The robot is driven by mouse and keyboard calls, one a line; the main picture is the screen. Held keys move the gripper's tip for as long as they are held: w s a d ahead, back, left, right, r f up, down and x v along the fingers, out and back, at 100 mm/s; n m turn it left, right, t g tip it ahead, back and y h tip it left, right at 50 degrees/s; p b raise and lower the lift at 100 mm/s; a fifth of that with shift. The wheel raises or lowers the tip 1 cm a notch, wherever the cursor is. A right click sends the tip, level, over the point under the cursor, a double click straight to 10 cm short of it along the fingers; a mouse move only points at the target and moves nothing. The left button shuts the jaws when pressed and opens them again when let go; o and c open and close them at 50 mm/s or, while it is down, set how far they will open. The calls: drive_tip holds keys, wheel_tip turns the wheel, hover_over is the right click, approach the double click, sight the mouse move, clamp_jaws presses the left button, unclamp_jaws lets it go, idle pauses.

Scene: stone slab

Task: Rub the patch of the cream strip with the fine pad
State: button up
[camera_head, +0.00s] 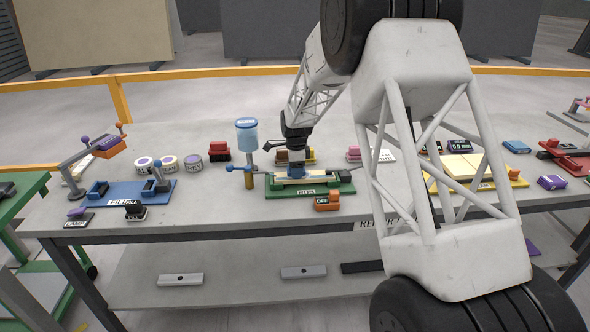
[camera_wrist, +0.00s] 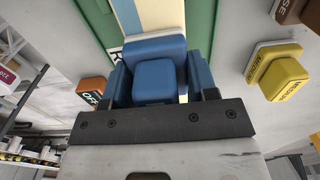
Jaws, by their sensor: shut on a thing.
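My gripper (camera_head: 295,163) is shut on a blue pad (camera_wrist: 153,80) by its raised grip; no label on it is readable. The wrist view shows the pad between my fingers (camera_wrist: 158,88). The pad is over a cream strip (camera_wrist: 127,16), which runs beside a pale blue strip (camera_wrist: 161,14) in a green fixture (camera_head: 342,188). I cannot tell whether the pad touches the strip. The patch is not visible; the pad and gripper cover part of the strip.
An orange block marked OFF (camera_head: 327,202) sits at the fixture's front. A yellow pad marked MEDIUM (camera_wrist: 280,72) and a brown pad (camera_wrist: 303,10) lie to the right in the wrist view. A blue-topped dispenser (camera_head: 246,135) stands left of the fixture. The front table edge there is mostly clear.

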sight(314, 174)
drive_tip(key=shift+d+f, duration=0.15)
drive_tip(key=shift+d, duration=1.4)
drive_tip(key=shift+d, duration=0.1)
drive_tip(key=shift+d, duration=1.75)
drive_tip(key=shift+a, duration=0.2)
drive_tip(key=shift+a+f, duration=0.1)
drive_tip(key=shift+a, duration=1.55)
drive_tip(key=shift+a, duration=0.1)
drive_tip(key=shift+a, duration=1.7)
drive_tip(key=shift+r, duration=3.15)
